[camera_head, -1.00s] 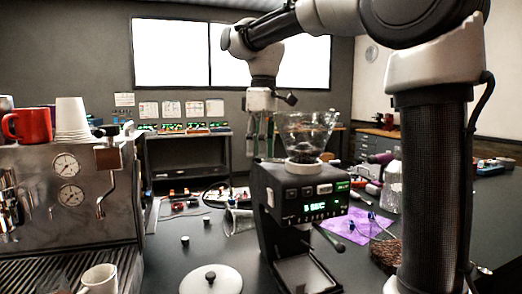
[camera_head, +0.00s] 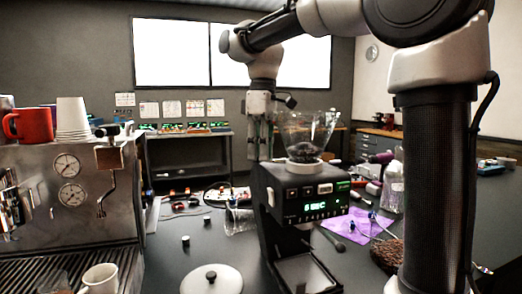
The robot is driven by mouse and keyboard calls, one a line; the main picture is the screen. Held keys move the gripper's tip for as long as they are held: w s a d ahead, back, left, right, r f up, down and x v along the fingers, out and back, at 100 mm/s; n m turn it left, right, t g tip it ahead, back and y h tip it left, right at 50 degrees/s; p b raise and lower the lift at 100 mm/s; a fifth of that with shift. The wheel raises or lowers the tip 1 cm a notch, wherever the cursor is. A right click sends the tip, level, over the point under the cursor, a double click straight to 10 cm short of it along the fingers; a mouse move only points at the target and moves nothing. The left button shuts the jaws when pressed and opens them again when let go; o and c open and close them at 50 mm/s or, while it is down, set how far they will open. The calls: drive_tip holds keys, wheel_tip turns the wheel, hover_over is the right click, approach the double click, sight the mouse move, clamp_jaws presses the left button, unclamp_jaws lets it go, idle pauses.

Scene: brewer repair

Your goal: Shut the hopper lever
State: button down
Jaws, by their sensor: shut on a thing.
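The coffee grinder (camera_head: 300,205) stands on the dark counter with a lit green display. A clear hopper (camera_head: 308,130) holding some dark beans sits on its top in a pale collar (camera_head: 304,166). My gripper (camera_head: 260,157) points down just left of the hopper, at the height of the collar. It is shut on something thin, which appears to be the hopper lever. The fingers hide the lever, so I cannot make out its angle.
A round pale lid (camera_head: 211,280) with a black knob lies left of the grinder. The espresso machine (camera_head: 70,190) with a red mug (camera_head: 30,124) fills the left. A purple cloth (camera_head: 358,224) lies to the right.

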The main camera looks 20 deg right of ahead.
drive_tip(key=s+a+n+h, duration=0.1)
drive_tip(key=s+n, duration=0.9)
drive_tip(key=n, duration=0.1)
drive_tip(key=shift+s+a, duration=0.25)
drive_tip(key=shift+a, duration=0.15)
drive_tip(key=shift+n, duration=0.3)
drive_tip(key=c, duration=1.5)
unclamp_jaws()
drive_tip(key=shift+c, duration=0.2)
wheel_tip(320, 180, up, 12)
drive_tip(key=w, duration=0.1)
drive_tip(key=shift+a, duration=0.2)
drive_tip(key=shift+w, duration=0.1)
